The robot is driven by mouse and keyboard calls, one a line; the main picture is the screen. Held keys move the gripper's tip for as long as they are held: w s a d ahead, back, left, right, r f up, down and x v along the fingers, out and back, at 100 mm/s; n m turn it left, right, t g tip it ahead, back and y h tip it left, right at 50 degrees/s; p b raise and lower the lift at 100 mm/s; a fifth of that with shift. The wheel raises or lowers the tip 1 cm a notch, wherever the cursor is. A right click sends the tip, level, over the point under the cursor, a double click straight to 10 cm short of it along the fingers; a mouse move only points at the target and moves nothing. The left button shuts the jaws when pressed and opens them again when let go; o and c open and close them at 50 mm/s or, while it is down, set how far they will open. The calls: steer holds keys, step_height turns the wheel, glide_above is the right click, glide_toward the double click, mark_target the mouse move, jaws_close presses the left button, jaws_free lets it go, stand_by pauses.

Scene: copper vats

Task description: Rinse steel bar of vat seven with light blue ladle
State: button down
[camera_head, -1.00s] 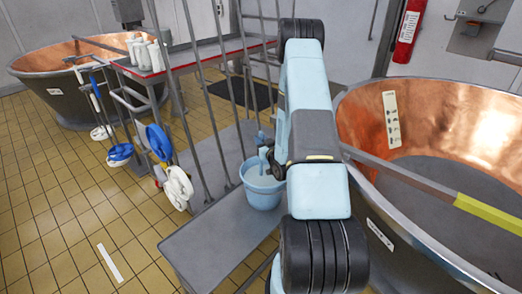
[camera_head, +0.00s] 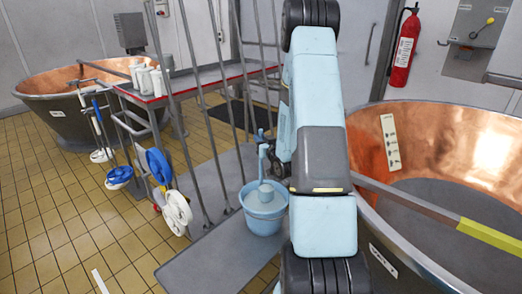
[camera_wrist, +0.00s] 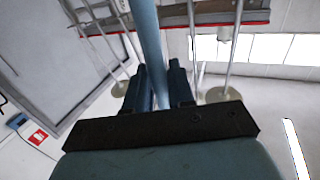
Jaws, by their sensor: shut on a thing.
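My gripper (camera_head: 263,138) is shut on the handle of the light blue ladle (camera_head: 265,191), above the light blue bucket. In the wrist view the handle (camera_wrist: 152,45) runs up between the two dark fingers (camera_wrist: 160,88). The ladle's bowl hangs at the bucket's mouth; I cannot tell whether it touches the bucket. The grey steel bar (camera_head: 408,202), with a yellow section (camera_head: 490,240), lies across the large copper vat (camera_head: 450,140) at right. My arm hides the bar's near left end. I cannot read a vat number.
The bucket (camera_head: 262,218) stands on a grey platform (camera_head: 215,250) beside upright metal rails (camera_head: 200,120). A second copper vat (camera_head: 60,125) stands at far left. Blue and white tools (camera_head: 160,168) hang by the rails. A fire extinguisher (camera_head: 403,48) hangs on the back wall.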

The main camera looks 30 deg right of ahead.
step_height(320, 180, up, 8)
steer(key=shift+f, duration=0.1)
steer(key=shift+a, duration=0.1)
stand_by(0.5)
